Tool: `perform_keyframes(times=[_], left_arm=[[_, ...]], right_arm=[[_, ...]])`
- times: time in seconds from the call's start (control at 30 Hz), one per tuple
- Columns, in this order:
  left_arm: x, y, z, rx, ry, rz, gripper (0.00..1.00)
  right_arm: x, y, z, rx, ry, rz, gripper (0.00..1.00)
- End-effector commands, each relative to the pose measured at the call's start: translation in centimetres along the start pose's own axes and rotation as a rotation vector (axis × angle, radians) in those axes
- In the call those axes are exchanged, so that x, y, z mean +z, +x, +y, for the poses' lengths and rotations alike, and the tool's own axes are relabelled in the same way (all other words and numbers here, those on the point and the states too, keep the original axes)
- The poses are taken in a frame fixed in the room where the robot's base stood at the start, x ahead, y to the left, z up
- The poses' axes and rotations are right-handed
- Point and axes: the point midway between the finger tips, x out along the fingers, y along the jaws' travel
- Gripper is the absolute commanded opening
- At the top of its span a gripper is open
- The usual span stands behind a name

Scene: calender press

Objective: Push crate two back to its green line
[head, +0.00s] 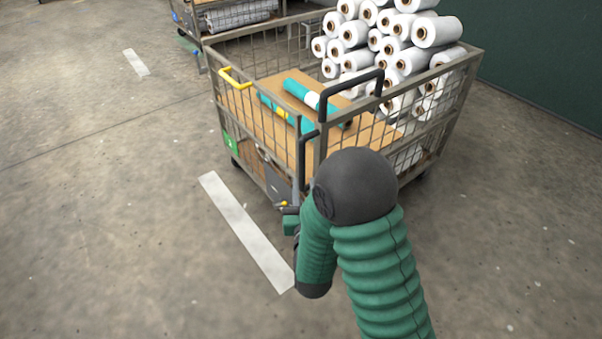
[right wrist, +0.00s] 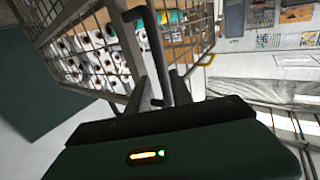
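A wire-sided crate on wheels (head: 450,120) stands in the middle of the head view, with a small green tag (head: 230,143) whose mark I cannot read clearly. A pale floor strip (head: 245,230) lies left of its near corner, apart from it; I see no clearly green line. The crate has a black upright handle (head: 303,165) at that corner. My right gripper (head: 290,212) is low beside this corner, partly hidden by my arm. In the right wrist view its fingers (right wrist: 161,88) stand apart, with the black handle bar (right wrist: 160,55) between them. My left gripper is out of view.
White rolls (head: 385,45) are piled in the crate, and teal rolls (head: 310,95) lie on its brown board. Another wire crate (head: 235,15) stands behind. A dark green wall (head: 550,60) is at right. Floor on the left is open, with another pale strip (head: 136,63).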

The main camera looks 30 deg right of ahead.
Motion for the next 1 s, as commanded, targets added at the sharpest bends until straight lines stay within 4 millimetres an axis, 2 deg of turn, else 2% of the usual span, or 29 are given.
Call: perform_keyframes(times=[0.03,0.2,0.4,0.53,0.77,1.0], left_arm=[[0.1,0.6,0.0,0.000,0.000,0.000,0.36],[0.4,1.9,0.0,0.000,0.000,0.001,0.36],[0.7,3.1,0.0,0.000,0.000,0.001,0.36],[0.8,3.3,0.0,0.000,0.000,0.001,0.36],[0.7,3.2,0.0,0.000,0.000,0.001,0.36],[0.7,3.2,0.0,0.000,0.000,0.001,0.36]], right_arm=[[0.2,1.6,0.2,0.006,0.003,0.004,0.27],[0.3,6.1,0.2,0.005,0.001,0.004,0.27],[0.2,9.9,0.1,0.003,0.001,0.001,0.27],[0.0,10.9,0.1,0.002,0.000,0.000,0.27],[-0.1,11.0,0.1,0.001,-0.001,-0.002,0.27],[-0.1,11.0,0.0,0.002,0.000,-0.002,0.00]])
